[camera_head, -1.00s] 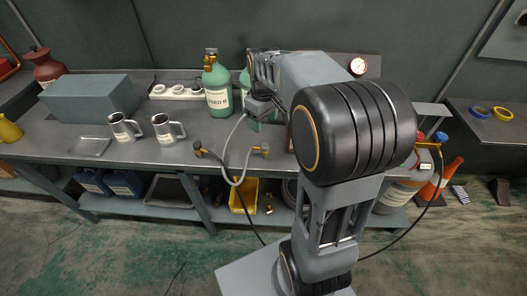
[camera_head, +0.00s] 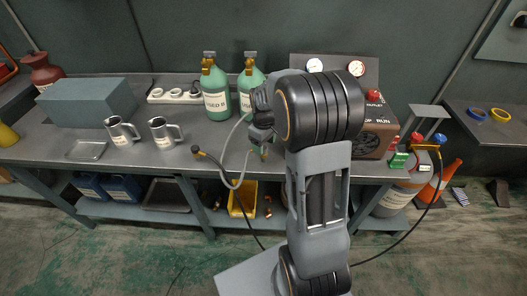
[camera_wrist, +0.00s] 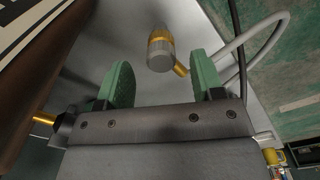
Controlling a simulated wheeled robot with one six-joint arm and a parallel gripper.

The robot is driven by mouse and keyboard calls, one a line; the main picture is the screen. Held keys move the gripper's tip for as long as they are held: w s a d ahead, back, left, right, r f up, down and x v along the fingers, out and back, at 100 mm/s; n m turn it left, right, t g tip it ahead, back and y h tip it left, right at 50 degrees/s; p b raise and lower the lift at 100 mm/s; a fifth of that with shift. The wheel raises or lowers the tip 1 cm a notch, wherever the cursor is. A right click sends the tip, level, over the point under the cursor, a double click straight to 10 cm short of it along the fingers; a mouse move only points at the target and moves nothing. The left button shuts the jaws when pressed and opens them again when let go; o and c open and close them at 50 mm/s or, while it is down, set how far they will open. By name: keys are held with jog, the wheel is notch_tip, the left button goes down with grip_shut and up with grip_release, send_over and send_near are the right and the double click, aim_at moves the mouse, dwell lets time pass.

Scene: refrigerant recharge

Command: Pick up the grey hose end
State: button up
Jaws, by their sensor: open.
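The grey hose (camera_head: 233,184) loops over the bench's front edge, and it also shows at the right of the wrist view (camera_wrist: 268,28). A grey fitting with brass parts (camera_wrist: 160,50) lies on the bench top just beyond my fingertips, roughly centred between them. It appears to be the grey hose end. My gripper (camera_wrist: 161,78) is open and empty, its two green pads apart. In the head view my gripper (camera_head: 262,150) is low over the bench's front, and my wrist hides most of the hose end.
A black hose with a brass end (camera_head: 197,150) lies left of the grey hose. Two green cylinders (camera_head: 216,92) (camera_head: 249,82) stand behind my gripper. A brown machine (camera_head: 376,135) stands close on the right. Two steel mugs (camera_head: 121,132) (camera_head: 164,134) stand left. Bare bench (camera_head: 150,163) lies in front of them.

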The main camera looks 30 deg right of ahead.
jog(key=shift+f, duration=1.75)
jog(key=c, duration=1)
jog(key=shift+r, duration=0.15)
